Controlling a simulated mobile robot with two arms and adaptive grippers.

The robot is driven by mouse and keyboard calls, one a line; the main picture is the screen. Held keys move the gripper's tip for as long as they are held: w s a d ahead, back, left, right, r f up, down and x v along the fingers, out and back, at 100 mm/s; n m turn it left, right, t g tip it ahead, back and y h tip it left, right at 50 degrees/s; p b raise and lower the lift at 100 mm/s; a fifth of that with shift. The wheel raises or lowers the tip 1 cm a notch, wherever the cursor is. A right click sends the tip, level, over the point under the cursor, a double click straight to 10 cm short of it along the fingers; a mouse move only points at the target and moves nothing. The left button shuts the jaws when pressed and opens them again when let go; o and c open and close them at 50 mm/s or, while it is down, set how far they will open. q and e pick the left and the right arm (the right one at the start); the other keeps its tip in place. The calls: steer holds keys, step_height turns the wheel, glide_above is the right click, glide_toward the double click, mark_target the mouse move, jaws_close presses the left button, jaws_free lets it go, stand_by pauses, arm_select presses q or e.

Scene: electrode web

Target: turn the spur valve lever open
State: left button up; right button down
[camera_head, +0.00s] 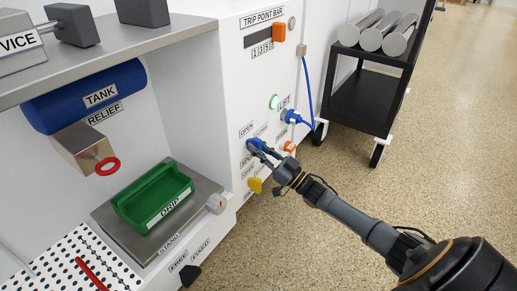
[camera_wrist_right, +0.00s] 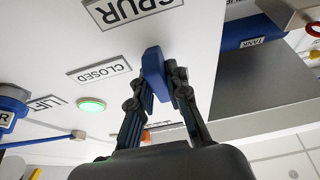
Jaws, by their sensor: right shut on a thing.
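The spur valve lever (camera_head: 252,144) is a blue handle on the white cabinet front, beside the OPEN label (camera_head: 246,130). My right gripper (camera_head: 264,153) reaches it from the lower right and is shut on it. In the right wrist view the blue lever (camera_wrist_right: 153,68) stands between the two dark fingers (camera_wrist_right: 155,95). The SPUR label (camera_wrist_right: 130,8) and the CLOSED label (camera_wrist_right: 98,67) appear upside down there. The fingers partly hide the lever and the labels near it in the head view. My left gripper is not in view.
A yellow handle (camera_head: 255,185) sits below the lever, and an orange one (camera_head: 289,147) to its right. A blue fitting with a hose (camera_head: 291,116) and a lit green button (camera_head: 274,102) are above. A green drip tray (camera_head: 140,203) stands left; a black cart (camera_head: 362,99) stands behind.

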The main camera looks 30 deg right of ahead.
steer(key=shift+f, duration=0.1)
steer(key=c, duration=1.3)
jaws_free()
steer(key=v, duration=1.2)
steer(key=shift+s, duration=0.1)
